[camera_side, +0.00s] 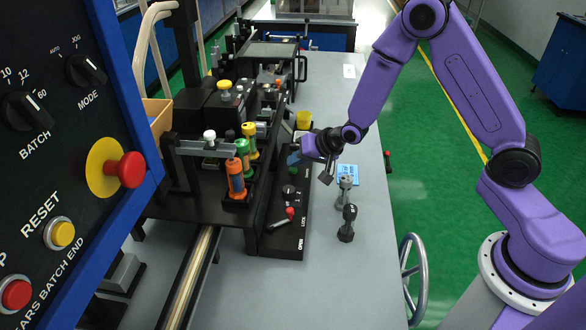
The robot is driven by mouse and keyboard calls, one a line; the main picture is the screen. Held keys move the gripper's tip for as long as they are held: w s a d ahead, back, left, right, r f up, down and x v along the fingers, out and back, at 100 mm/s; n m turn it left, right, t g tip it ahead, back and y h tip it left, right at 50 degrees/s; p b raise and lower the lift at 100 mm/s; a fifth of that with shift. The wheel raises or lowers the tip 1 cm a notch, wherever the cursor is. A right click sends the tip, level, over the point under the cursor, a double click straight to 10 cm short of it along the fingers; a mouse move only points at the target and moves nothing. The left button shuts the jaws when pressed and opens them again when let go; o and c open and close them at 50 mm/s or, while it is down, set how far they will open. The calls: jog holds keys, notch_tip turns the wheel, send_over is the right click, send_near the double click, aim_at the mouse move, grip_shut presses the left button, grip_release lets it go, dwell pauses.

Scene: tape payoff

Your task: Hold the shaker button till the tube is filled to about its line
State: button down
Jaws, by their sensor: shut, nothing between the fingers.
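My gripper (325,177) hangs low over the bench at the right of the black machine panel, small and partly hidden by its own wrist. Its fingers look shut, with nothing seen between them. Tubes stand in a row on the machine's left part: an orange one (236,180) in front, a green one (243,153) and a yellow one (250,140) behind. Which of them is the tube to be filled, its line and its fill level cannot be made out. I cannot identify the shaker button for certain; the gripper and wrist cover part of the panel.
A red-tipped lever (283,219) and a black knob (289,193) sit on the panel. A control box (60,150) fills the left. The front bench is clear.

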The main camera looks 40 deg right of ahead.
aim_at(297, 169)
jog(key=shift+r, duration=0.55)
jog(key=shift+r, duration=2.45)
